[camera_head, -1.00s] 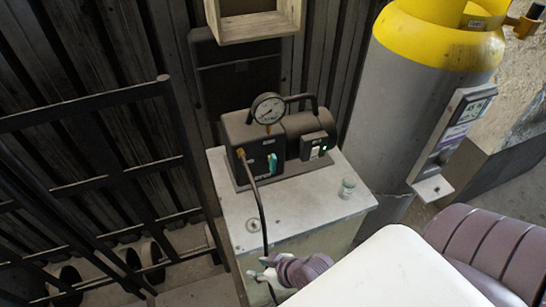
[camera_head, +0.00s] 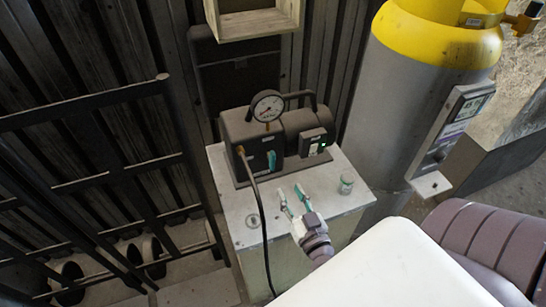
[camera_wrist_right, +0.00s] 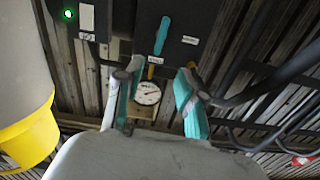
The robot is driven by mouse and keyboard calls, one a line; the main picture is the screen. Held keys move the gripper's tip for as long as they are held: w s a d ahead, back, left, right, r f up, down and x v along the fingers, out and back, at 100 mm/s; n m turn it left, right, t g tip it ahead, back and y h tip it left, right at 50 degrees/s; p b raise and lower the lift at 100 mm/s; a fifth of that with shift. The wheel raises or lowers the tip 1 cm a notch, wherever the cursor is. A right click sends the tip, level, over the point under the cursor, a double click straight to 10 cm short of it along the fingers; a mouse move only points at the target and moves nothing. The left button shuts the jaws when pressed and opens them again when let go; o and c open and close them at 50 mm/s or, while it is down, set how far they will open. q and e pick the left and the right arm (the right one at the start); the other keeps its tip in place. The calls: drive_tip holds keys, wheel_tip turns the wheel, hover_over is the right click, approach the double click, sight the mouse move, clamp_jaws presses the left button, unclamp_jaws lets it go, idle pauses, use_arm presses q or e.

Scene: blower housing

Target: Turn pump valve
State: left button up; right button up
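The dark pump (camera_head: 280,143) stands on a pale cabinet with a round gauge (camera_head: 267,106) on top. A teal valve handle (camera_head: 272,161) is on its front face, and it also shows in the wrist view (camera_wrist_right: 162,36). My right gripper (camera_head: 291,193) is above the cabinet top, in front of the pump and apart from the valve handle. Its teal-tipped fingers are spread with nothing between them. In the wrist view, the right gripper (camera_wrist_right: 158,85) has the valve handle beyond its fingertips. My left gripper is not in view.
A black hose (camera_head: 261,205) runs down from the pump's left side over the cabinet (camera_head: 235,195). A small jar (camera_head: 346,184) stands on the cabinet's right side. A grey cylinder with a yellow top (camera_head: 435,40) is at the right, and a black railing (camera_head: 90,185) at the left.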

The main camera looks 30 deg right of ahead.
sight(274, 161)
drive_tip(key=p+x, duration=0.1)
drive_tip(key=x, duration=1.2)
drive_tip(key=shift+w+d+p, duration=0.2)
drive_tip(key=shift+w+p, duration=0.05)
drive_tip(key=shift+p, duration=0.05)
clamp_jaws()
